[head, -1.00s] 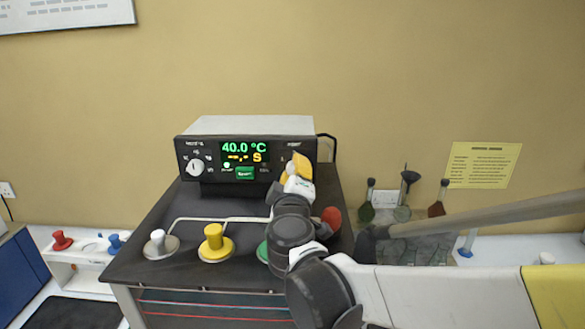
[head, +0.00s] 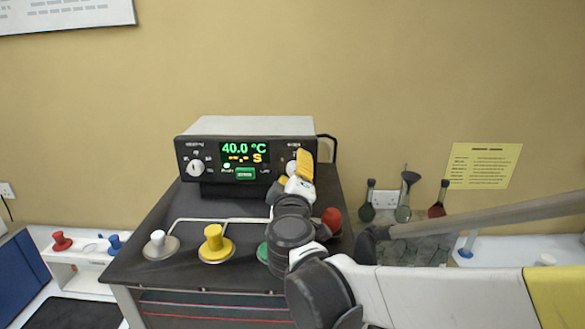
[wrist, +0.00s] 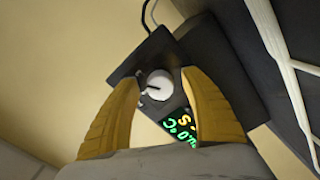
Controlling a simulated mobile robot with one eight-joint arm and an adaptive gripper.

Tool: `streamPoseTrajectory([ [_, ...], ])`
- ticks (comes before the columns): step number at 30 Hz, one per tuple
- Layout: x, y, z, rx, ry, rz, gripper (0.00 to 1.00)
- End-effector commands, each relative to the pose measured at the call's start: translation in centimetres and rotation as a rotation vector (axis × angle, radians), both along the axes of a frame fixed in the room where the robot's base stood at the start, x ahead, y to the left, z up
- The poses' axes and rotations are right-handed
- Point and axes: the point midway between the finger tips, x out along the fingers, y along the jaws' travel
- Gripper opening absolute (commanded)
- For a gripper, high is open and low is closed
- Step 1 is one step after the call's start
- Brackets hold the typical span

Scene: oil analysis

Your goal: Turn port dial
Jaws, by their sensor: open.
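The control box (head: 250,126) stands on a dark bench and its display (head: 244,153) reads 40.0 °C. It has a white dial (head: 195,167) on the left of its panel and another white dial (head: 291,168) on the right, partly hidden by my gripper. My gripper (head: 301,166) is open in front of the right dial, its yellow fingers toward the panel. In the wrist view this dial (wrist: 159,85) appears between the two open fingers (wrist: 160,77). I cannot tell whether either finger touches it.
White (head: 160,245), yellow (head: 215,243) and green (head: 263,252) stoppers sit on the dark bench (head: 150,268) before the box. A red stopper (head: 331,220) is close beside my arm. Several dark-handled tools (head: 403,212) stand by the wall at right.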

Motion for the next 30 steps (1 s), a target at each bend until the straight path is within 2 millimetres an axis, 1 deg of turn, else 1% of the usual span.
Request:
streamPoseTrajectory([
  [2,-0.5,0.0,0.0,0.000,0.000,0.001,0.54],
  [5,-2.0,0.2,0.0,0.000,0.000,0.002,0.54],
  [12,-7.4,0.4,0.0,0.000,0.000,0.004,0.54],
  [15,-9.4,0.4,0.0,0.000,0.000,0.004,0.54],
  [18,-10.8,0.5,0.0,0.000,0.000,0.002,0.54],
  [23,-11.8,0.4,0.0,0.000,-0.001,0.001,0.54],
  [30,-11.9,0.4,0.0,0.000,0.000,0.000,0.54],
])
